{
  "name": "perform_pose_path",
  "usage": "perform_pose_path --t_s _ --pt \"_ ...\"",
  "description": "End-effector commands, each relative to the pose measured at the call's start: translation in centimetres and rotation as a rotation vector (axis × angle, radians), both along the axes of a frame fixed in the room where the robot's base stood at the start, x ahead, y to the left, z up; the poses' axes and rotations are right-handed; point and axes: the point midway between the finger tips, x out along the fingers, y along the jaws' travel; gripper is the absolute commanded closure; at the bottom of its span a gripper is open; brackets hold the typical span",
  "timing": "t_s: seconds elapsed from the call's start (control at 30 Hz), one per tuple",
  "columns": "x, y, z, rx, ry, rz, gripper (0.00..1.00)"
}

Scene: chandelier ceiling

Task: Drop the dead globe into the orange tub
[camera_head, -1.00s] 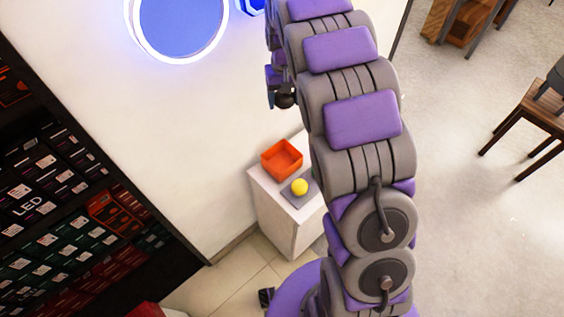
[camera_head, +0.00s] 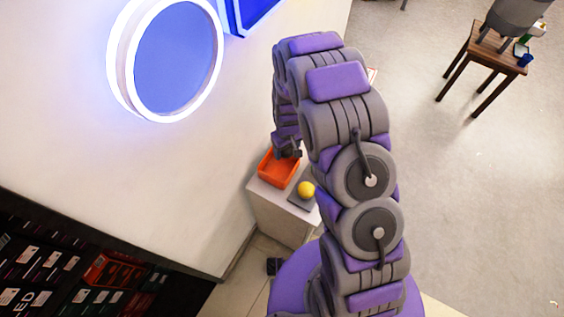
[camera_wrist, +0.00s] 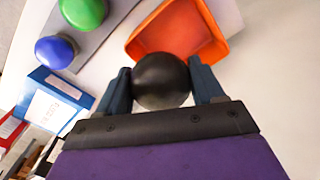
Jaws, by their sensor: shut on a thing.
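The dead globe (camera_wrist: 162,81) is a dark, near-black ball in the wrist view. My gripper (camera_wrist: 162,88) is shut on it, with one finger on each side. The orange tub (camera_wrist: 222,49) is an open square box just beyond the globe, which covers part of its near rim and inside. In the head view the orange tub (camera_head: 274,172) sits on a white stand, with my gripper (camera_head: 288,152) over its far right part. I cannot tell the height of the globe above the rim, and the globe is hard to make out in the head view.
A yellow ball (camera_head: 306,190) sits on a grey pad beside the tub on the white stand (camera_head: 272,212). The wrist view shows a green ball (camera_wrist: 84,10), a blue ball (camera_wrist: 54,51) and a blue-and-white box (camera_wrist: 50,102). Shelves (camera_head: 70,270) stand at lower left.

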Motion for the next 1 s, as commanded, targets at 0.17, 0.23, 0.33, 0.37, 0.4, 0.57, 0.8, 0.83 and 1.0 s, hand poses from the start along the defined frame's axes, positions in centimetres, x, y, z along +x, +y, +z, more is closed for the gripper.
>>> perform_pose_path --t_s 0.17,0.23,0.33,0.37,0.4,0.57,0.8,0.83,1.0 --pt "0.0 0.9 -1.2 -0.01 0.0 0.003 0.63" --pt "0.1 1.1 -1.8 -0.014 0.0 0.003 0.63" --pt "0.1 1.3 -2.9 -0.016 -0.001 0.003 0.63" --pt "0.2 1.4 -3.2 -0.017 -0.002 0.003 0.63" --pt "0.2 1.4 -3.7 -0.017 -0.003 0.003 0.63" --pt "0.2 1.1 -5.3 -0.013 -0.002 0.002 0.63" --pt "0.1 0.6 -6.1 -0.008 0.0 0.001 0.63" --pt "0.1 0.7 -6.1 -0.008 0.0 0.001 0.63" --pt "0.1 1.1 -6.1 -0.014 -0.001 0.003 0.29"
